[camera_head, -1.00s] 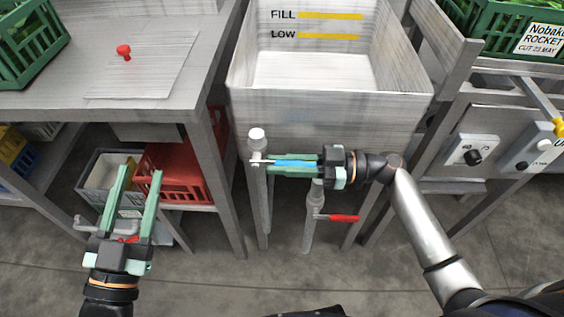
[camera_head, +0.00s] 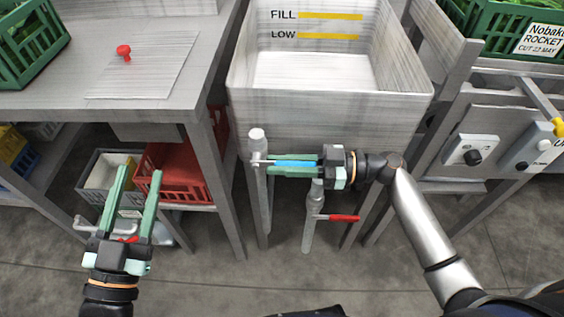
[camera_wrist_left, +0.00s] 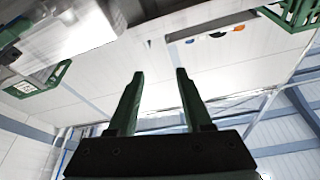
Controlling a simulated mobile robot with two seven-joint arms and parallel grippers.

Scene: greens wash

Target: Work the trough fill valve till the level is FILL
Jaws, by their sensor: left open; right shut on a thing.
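The grey trough (camera_head: 330,105) stands at the top middle of the head view. Its back wall carries yellow FILL (camera_head: 330,16) and LOW (camera_head: 325,36) lines. Its floor looks pale, and I cannot make out any water level. Below its front left is a pipe with a blue-handled valve (camera_head: 294,164). My right gripper (camera_head: 300,163) is shut on the blue handle, which points right. A second pipe with a red-handled valve (camera_head: 343,218) stands just below it. My left gripper (camera_head: 135,200) is open and empty at the lower left, apart from the valves; its fingers also show in the left wrist view (camera_wrist_left: 160,85).
A bench (camera_head: 60,90) at left holds a green crate (camera_head: 28,45) and a red knob-like object (camera_head: 124,51). A red crate (camera_head: 182,182) and a grey bin (camera_head: 95,172) sit beneath. Control boxes (camera_head: 474,150) and a green crate (camera_head: 500,35) are at right.

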